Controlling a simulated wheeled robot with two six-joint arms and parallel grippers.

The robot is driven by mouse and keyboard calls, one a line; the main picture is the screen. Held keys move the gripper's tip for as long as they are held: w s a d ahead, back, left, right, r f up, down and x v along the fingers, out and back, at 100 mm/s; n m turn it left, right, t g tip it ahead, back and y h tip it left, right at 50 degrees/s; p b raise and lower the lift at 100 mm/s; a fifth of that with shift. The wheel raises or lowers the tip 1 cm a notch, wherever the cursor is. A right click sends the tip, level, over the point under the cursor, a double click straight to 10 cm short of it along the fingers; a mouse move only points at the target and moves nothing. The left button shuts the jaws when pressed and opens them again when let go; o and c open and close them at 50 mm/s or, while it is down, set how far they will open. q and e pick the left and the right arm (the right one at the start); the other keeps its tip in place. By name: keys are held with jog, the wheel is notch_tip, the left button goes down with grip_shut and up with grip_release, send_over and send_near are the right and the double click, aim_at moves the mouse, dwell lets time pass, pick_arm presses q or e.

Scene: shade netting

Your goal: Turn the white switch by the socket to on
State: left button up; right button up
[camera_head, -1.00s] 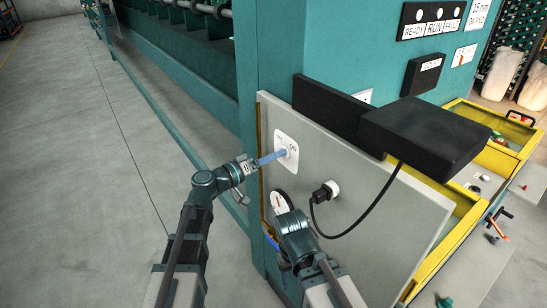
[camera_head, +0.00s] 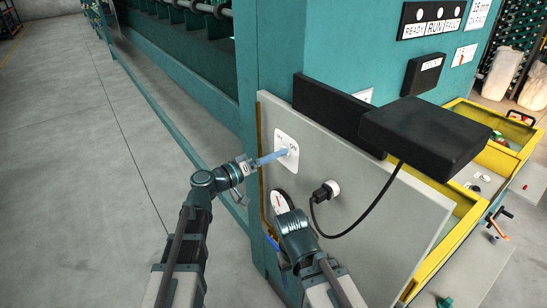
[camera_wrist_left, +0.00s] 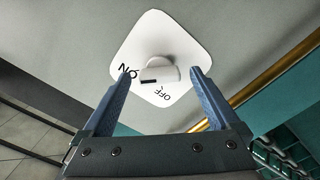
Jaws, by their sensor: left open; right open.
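The white switch (camera_head: 287,148) is a rounded square plate on the grey panel, with a round knob. In the left wrist view, the knob (camera_wrist_left: 157,71) has a dark mark on its near left part. ON is printed left of it and OFF below right. My left gripper (camera_head: 284,154) is at the switch; in the wrist view its blue fingers (camera_wrist_left: 161,76) stand apart on either side of the knob, with visible gaps. The socket (camera_head: 329,190) holds a black plug, lower right of the switch. My right gripper (camera_head: 272,240) is low by the panel's left edge, mostly hidden by its own wrist.
A round gauge (camera_head: 281,201) sits below the switch, close to my right wrist. A black cable (camera_head: 378,208) loops from the plug to a black box (camera_head: 425,133) jutting out above the panel. Open grey floor (camera_head: 90,150) lies to the left.

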pick_arm(q)
jog(key=v, duration=1.3)
jog(key=shift+s+a, duration=0.2)
jog(key=s+d+f+g+y, duration=0.2)
jog(key=s+f+g, duration=0.1)
jog(key=f, duration=0.3)
jog(key=s+d+f+g+y, duration=0.2)
jog(key=f+g+y, duration=0.1)
jog(key=f, duration=0.4)
jog(key=s+a+f+n+g+y, duration=0.2)
jog(key=s+a+f+g+y, duration=0.2)
jog(key=s+a+f+y, duration=0.4)
jog(key=s+d+m+y, duration=0.2)
jog(key=s+d, duration=0.3)
jog(key=d, duration=0.4)
jog(key=shift+d+f+m+g+y, duration=0.35)
jog(key=shift+f+m+g+y, duration=0.1)
jog(key=shift+m, duration=0.45)
